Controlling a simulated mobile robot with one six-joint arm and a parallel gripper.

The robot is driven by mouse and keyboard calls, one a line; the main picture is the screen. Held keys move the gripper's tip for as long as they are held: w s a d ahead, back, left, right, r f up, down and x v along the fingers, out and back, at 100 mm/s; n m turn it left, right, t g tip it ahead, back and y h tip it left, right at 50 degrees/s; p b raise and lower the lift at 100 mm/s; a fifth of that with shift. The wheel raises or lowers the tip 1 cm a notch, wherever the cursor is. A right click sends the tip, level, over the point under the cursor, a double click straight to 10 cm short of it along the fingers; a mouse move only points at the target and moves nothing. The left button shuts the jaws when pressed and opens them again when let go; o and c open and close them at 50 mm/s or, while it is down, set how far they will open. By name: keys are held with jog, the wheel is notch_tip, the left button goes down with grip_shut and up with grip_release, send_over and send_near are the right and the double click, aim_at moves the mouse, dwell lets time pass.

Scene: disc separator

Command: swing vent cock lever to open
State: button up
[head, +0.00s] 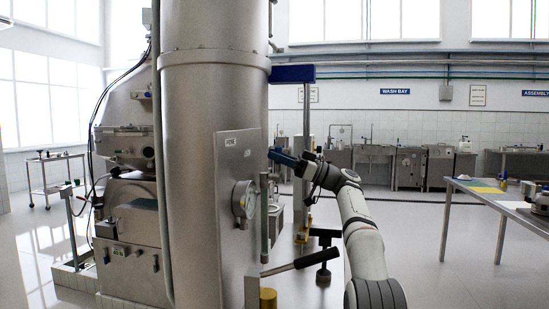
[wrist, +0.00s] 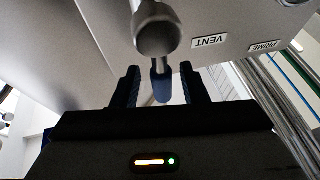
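The vent cock (wrist: 157,35) is a grey metal fitting at the top middle of the wrist view, beside a white VENT label (wrist: 209,41) that reads upside down. Its lever ends in a blue grip (wrist: 161,88). My gripper (wrist: 161,84) is open, with one dark finger on each side of the blue grip. Clear gaps show between the grip and both fingers. In the head view my gripper (head: 284,158) is right of the panel edge and the round gauge. The vent cock and its lever cannot be made out there.
A PRIME label (wrist: 264,46) sits beside the VENT label. A grey panel (head: 230,170) with a round gauge (head: 244,199) stands on the large steel column. A black-handled lever (head: 318,259) and a T-handle (head: 325,254) are below my arm. Open floor lies at right, before a table (head: 500,203).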

jog(key=w+v, duration=0.1)
jog(key=v, duration=0.6)
jog(key=shift+s+d, duration=0.35)
jog(key=shift+s, duration=0.15)
jog(key=shift+f, duration=0.15)
